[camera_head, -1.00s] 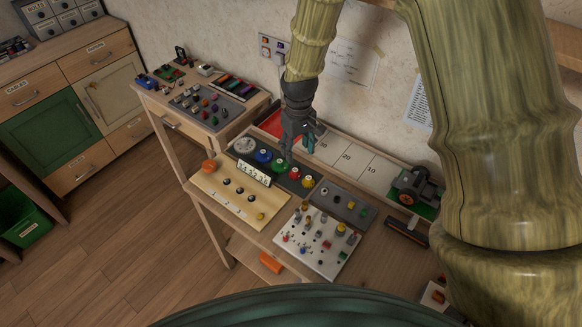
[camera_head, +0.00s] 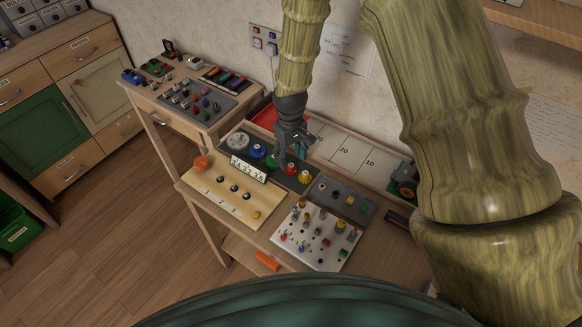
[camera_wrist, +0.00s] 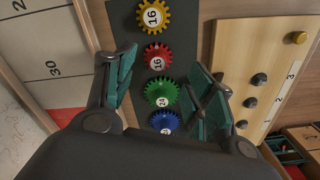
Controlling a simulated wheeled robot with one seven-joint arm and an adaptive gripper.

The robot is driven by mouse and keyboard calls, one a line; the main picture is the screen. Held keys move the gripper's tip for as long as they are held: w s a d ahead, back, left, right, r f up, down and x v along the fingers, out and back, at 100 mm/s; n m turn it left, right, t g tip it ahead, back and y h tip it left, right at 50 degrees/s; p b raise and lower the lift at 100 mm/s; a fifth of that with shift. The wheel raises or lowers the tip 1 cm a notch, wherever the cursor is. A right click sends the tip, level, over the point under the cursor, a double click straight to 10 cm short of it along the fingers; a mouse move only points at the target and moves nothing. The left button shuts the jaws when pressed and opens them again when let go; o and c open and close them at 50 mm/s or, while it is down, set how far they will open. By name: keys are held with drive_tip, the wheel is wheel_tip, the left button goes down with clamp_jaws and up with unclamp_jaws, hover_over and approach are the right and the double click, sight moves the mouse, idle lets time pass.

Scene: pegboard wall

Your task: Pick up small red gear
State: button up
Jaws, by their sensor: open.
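The small red gear (camera_wrist: 157,57), marked 16, lies on a dark mat in a row with other gears. In the head view the red gear (camera_head: 291,169) sits between the green and yellow gears, just under my gripper (camera_head: 291,156). In the wrist view my gripper (camera_wrist: 162,64) is open, with one teal finger to each side of the red gear in the picture. The fingers appear above the gear and hold nothing. Any contact with the gear cannot be told.
A yellow gear (camera_wrist: 153,16), a green gear (camera_wrist: 162,93) and a blue gear (camera_wrist: 164,122) stand close in the same row. A wooden board with knobs (camera_wrist: 250,85) lies beside the mat. A white peg block (camera_head: 318,238) stands nearer the front.

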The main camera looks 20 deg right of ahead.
sight(291, 165)
drive_tip(key=shift+w+d+f+p, duration=0.1)
drive_tip(key=shift+f+p, duration=0.45)
drive_tip(key=shift+f, duration=0.8)
drive_tip(key=shift+d+f+p, duration=0.1)
drive_tip(key=shift+f+p, duration=0.45)
drive_tip(key=shift+f, duration=0.75)
drive_tip(key=c, duration=0.8)
